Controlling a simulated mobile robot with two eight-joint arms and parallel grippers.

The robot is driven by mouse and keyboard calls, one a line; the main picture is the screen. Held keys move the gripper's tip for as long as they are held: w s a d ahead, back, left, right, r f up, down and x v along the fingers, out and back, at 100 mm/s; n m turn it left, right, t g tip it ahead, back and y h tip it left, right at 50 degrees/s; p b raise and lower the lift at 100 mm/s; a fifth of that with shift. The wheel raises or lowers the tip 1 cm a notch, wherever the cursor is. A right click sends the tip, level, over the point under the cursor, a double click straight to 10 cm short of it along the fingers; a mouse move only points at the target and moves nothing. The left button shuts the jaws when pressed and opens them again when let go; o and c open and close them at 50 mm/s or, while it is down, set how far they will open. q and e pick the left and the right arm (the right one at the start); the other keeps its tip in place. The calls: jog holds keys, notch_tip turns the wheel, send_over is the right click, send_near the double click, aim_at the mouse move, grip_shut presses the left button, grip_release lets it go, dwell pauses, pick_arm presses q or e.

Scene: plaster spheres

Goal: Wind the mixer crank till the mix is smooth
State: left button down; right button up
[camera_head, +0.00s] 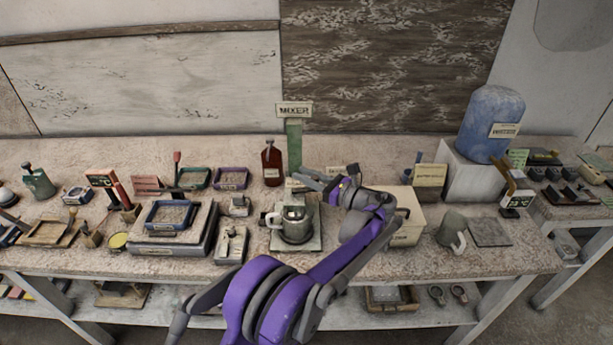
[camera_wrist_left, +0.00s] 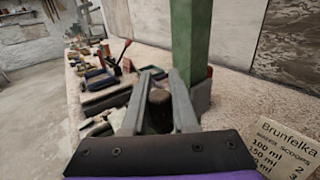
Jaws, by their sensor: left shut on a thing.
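The mixer stands mid-table, with a green post (camera_head: 294,145) under a sign reading MIXER (camera_head: 294,109). A grey mug-like pot (camera_head: 296,229) with a pale handle sits on its base plate (camera_head: 312,241). The post also shows in the left wrist view (camera_wrist_left: 190,40). My left gripper (camera_head: 303,179) reaches in over the pot, in front of the post. In the left wrist view its fingers (camera_wrist_left: 158,95) are shut on a dark knob (camera_wrist_left: 159,112), apparently the crank's grip. The rest of the crank and the mix are too hidden to tell. My right gripper is out of view.
A red-brown bottle (camera_head: 271,163) stands left of the post. A cream box (camera_head: 407,226) and a grey jug (camera_head: 452,229) are to the right. A blue water tank (camera_head: 490,122) stands on a white block. Trays and small tools crowd the left.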

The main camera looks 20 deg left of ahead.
pick_arm(q)
jog(key=shift+w+a+n+g+y, duration=0.15)
jog(key=shift+n+g, duration=0.25)
jog(key=shift+g, duration=0.2)
jog(key=shift+w+a+n+g+y, duration=0.15)
jog(key=shift+n+g, duration=0.25)
jog(key=shift+g, duration=0.2)
jog(key=shift+a+r+n+g+p, duration=0.15)
jog(key=shift+n+g+p, duration=0.3)
jog(key=shift+n+g, duration=0.5)
jog(key=shift+a+n+g+p, duration=0.25)
jog(key=shift+n+g+p, duration=0.25)
jog(key=shift+g, duration=0.6)
jog(key=shift+a+n+g+p, duration=0.3)
jog(key=shift+n+g, duration=0.25)
jog(key=shift+g, duration=0.5)
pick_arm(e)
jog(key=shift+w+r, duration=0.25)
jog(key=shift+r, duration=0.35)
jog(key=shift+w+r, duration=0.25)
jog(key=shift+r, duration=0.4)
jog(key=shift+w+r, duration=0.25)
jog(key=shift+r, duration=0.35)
pick_arm(q)
jog(key=c, duration=0.7)
grip_release()
jog(key=shift+f, duration=0.2)
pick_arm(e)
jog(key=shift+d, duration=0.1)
